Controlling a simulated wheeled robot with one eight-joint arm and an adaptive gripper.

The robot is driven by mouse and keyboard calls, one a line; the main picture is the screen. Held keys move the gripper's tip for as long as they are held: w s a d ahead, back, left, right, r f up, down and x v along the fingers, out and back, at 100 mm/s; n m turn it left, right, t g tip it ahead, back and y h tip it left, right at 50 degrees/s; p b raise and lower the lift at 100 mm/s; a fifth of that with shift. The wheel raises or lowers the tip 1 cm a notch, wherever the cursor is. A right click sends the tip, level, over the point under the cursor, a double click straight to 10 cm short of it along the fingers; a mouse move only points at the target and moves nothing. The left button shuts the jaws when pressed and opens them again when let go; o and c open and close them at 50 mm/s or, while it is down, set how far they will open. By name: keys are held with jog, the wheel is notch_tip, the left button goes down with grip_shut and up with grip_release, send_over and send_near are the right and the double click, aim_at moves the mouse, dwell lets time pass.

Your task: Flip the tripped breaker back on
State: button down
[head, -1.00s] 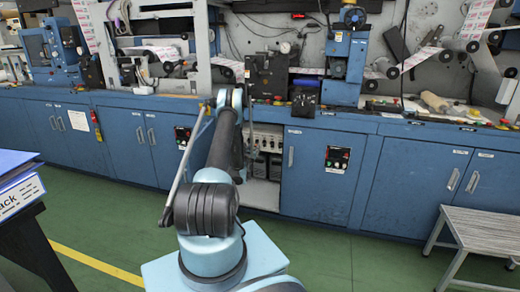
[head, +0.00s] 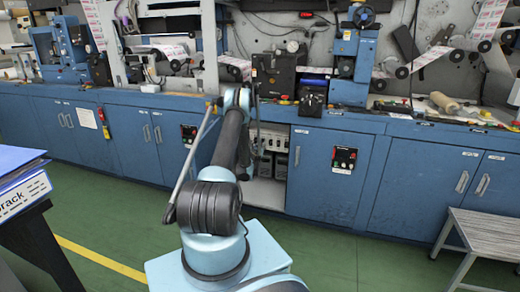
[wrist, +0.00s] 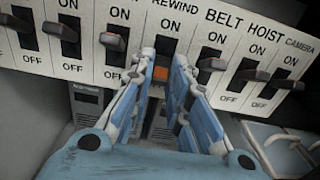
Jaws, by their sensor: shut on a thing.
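A row of breakers on a pale panel (wrist: 89,73) fills the upper wrist view, with dark levers and ON and OFF labels. The labels REWIND, BELT, HOIST and CAMERA can be read. My gripper (wrist: 164,62) is at the breaker under REWIND, its blue-grey fingers shut around its lever (wrist: 166,47). An orange-red patch (wrist: 161,74) shows between the fingers below that lever. The fingers partly cover this breaker, and I cannot tell its exact lever position. In the head view the panel (head: 271,137) stands in an open cabinet bay, and my arm hides the gripper.
Grey boxes (wrist: 86,101) stand below the panel. Blue cabinet doors (head: 325,172) flank the bay. A grey step stool (head: 482,236) stands at right, a blue binder (head: 22,185) at left. Green floor is clear before the cabinets.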

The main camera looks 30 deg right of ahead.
jog(key=shift+s+d+r+g+y, duration=0.2)
jog(key=shift+r+g+y, duration=0.3)
jog(key=shift+g+y, duration=0.25)
jog(key=shift+r+g+y, duration=0.35)
jog(key=shift+g+y, duration=0.3)
jog(key=shift+y, duration=0.2)
jog(key=c, duration=1.5)
grip_release()
jog(key=shift+a, duration=0.1)
jog(key=shift+w, duration=0.1)
